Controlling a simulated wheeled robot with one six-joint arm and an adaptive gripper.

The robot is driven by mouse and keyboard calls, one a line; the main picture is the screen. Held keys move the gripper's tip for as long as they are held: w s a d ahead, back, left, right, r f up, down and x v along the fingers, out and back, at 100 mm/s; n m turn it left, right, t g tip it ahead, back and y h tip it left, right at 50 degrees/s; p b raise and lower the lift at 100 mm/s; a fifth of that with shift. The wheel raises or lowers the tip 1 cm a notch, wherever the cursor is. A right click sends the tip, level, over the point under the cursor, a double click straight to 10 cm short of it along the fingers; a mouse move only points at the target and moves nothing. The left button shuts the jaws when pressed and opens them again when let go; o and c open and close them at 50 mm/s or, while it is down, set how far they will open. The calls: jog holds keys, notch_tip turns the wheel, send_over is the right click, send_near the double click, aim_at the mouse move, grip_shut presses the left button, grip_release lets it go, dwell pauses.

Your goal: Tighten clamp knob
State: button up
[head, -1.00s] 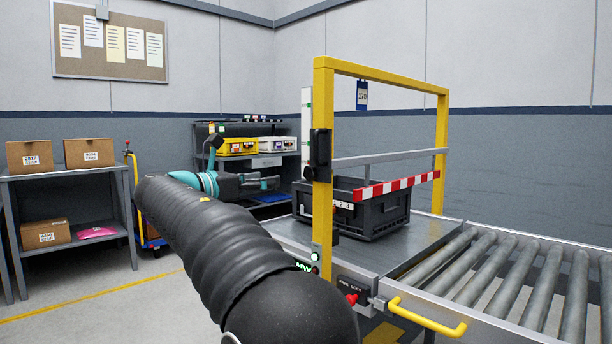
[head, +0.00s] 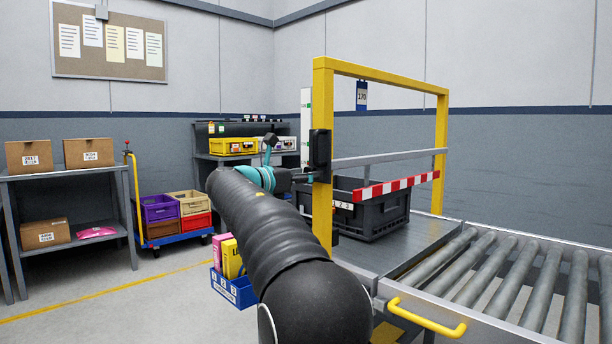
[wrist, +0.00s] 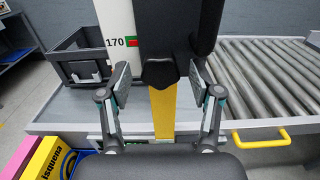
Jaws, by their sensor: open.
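A black clamp block (head: 320,156) sits on the near yellow post (head: 324,95) of the gate. In the wrist view the dark clamp body (wrist: 178,40) fills the top centre, in front of the yellow post (wrist: 163,115). Its narrowed lower end lies between my fingers; I cannot tell which part is the knob. My gripper (wrist: 159,82) is open, one finger on each side of this dark part, with no clear contact. In the head view the gripper is beside the post, just below the clamp block, and its fingertips are hard to make out.
A white scale reading 170 (wrist: 118,25) stands left of the clamp. A dark grey crate (head: 372,218) sits behind the post, with a red-and-white bar (head: 396,186) above it. Rollers (head: 500,275) and a yellow handle (head: 425,315) lie to the right. A blue bin (head: 232,292) stands low left.

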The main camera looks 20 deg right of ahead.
jog(key=shift+d, duration=0.15)
jog(key=c, duration=1.1)
jog(key=shift+c, duration=0.2)
jog(key=shift+m, duration=0.3)
jog(key=shift+m+b, duration=3.85)
jog(key=shift+m, duration=7.85)
